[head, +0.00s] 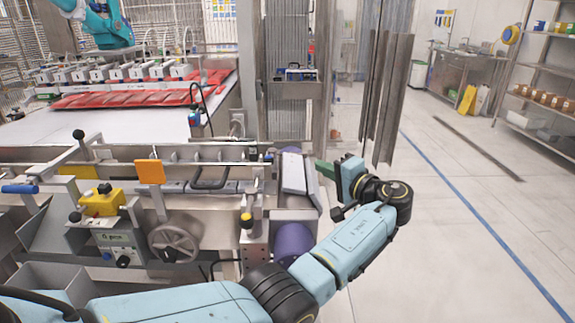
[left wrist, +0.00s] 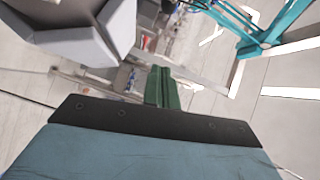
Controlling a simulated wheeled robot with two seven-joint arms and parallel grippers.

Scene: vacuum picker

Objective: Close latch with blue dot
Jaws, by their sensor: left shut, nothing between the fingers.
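My left gripper (head: 324,169) is at the right end of the machine, its green fingers pointing left toward a grey angled plate (head: 294,173). I cannot tell whether they touch it. In the left wrist view the green fingers (left wrist: 162,88) are together and empty. No latch with a clear blue dot can be made out. A lever with a black knob (head: 79,134) and a blue handle (head: 20,189) show at the machine's left. My right gripper is not in view.
A purple roller (head: 293,244) sits below the plate, near my left forearm. A handwheel (head: 173,242) and a yellow box (head: 102,202) are on the machine front. A grey body (left wrist: 85,30) is close in the left wrist view. Open floor (head: 450,230) lies to the right.

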